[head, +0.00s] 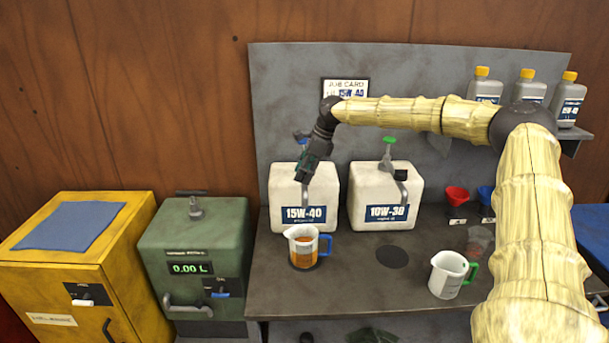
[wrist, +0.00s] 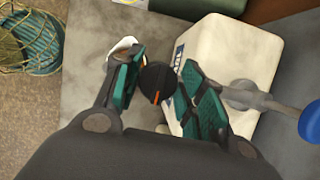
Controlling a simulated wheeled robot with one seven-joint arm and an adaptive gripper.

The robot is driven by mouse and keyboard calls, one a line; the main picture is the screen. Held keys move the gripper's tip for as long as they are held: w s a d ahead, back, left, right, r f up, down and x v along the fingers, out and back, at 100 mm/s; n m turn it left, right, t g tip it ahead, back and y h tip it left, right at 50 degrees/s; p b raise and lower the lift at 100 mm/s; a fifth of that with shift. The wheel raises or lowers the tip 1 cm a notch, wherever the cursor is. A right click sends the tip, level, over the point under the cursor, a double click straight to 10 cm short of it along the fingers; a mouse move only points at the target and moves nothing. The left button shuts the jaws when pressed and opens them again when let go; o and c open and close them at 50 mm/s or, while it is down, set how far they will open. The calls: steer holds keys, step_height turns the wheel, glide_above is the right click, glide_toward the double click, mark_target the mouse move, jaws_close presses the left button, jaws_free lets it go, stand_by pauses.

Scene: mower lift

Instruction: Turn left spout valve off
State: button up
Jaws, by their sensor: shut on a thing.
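The left white container (head: 283,195), labelled 15W-40, stands on the bench with a blue-handled top (head: 301,135). My gripper (head: 303,176) reaches down to its spout at the front. In the wrist view my gripper (wrist: 156,88) is shut on a round black valve knob (wrist: 157,78) with an orange mark. The fingers lie on either side of the knob. The container (wrist: 235,60), grey spout stem (wrist: 240,95) and blue handle (wrist: 311,121) show at right. A clear jug (head: 303,250) with amber liquid and a blue handle stands below the spout.
A second white container (head: 370,205), labelled 10W-30, stands to the right with a green handle (head: 389,142). An empty jug (head: 446,275) with a green handle stands at front right. A green meter box (head: 190,245) reads 0.00 L. Bottles (head: 526,88) line the shelf.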

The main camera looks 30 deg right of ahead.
steer(key=shift+d+f+n, duration=0.1)
steer(key=shift+n, duration=0.3)
steer(key=o, duration=0.9)
steer(key=shift+r, duration=0.4)
steer(key=v, duration=1.1)
steer(key=shift+d, duration=0.3)
